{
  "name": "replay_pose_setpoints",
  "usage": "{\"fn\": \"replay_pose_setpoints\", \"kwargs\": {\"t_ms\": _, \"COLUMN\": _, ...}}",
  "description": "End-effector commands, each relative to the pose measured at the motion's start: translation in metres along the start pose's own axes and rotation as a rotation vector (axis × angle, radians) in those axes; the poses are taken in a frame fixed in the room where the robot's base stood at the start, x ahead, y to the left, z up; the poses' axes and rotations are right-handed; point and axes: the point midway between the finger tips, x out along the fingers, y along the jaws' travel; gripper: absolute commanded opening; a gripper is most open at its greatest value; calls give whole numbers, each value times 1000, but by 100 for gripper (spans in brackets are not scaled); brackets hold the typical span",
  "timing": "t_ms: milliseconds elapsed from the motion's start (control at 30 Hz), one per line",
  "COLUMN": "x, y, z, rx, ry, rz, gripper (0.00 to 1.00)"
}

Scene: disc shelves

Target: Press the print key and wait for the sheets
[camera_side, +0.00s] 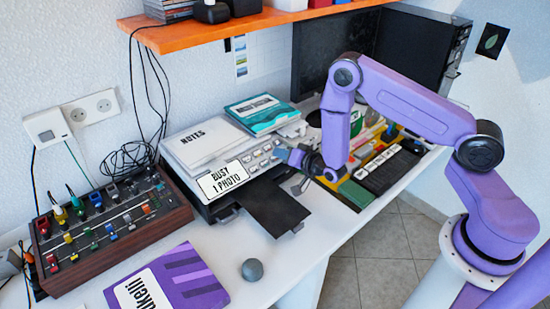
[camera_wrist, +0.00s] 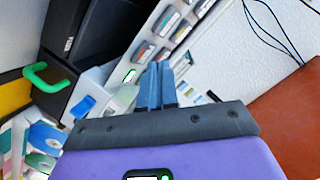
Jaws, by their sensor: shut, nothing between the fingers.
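The printer (camera_side: 207,207) stands on the white desk, with a row of small labelled keys (camera_side: 262,157) on its front panel. The keys also show in the wrist view (camera_wrist: 147,50), running diagonally past the fingertips; one near the fingers has a green glow. I cannot read which is the print key. My gripper (camera_side: 282,153) is at the right end of the key panel; its shut, empty blue fingers (camera_wrist: 161,68) point towards the keys. Whether they touch a key cannot be told. The black output tray (camera_side: 277,208) sticks out in front, with no sheet visible on it.
A card (camera_side: 222,180) reading "BUST 1 PHOTO" leans on the printer front. A notes pad (camera_side: 203,143) and teal book (camera_side: 262,114) lie on top. An orange shelf (camera_side: 240,27) hangs above.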

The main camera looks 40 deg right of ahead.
Motion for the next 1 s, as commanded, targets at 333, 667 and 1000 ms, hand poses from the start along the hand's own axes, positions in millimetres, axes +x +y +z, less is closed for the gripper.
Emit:
{"fn": "replay_pose_setpoints", "kwargs": {"t_ms": 333, "x": -3, "y": -2, "z": -2, "rx": 0, "ry": 0, "rz": 0, "gripper": 0}}
{"fn": "replay_pose_setpoints", "kwargs": {"t_ms": 667, "x": -16, "y": -12, "z": -12, "rx": 0, "ry": 0, "rz": -1, "gripper": 0}}
{"fn": "replay_pose_setpoints", "kwargs": {"t_ms": 1000, "x": -35, "y": -26, "z": -26, "rx": 1, "ry": 0, "rz": -2, "gripper": 0}}
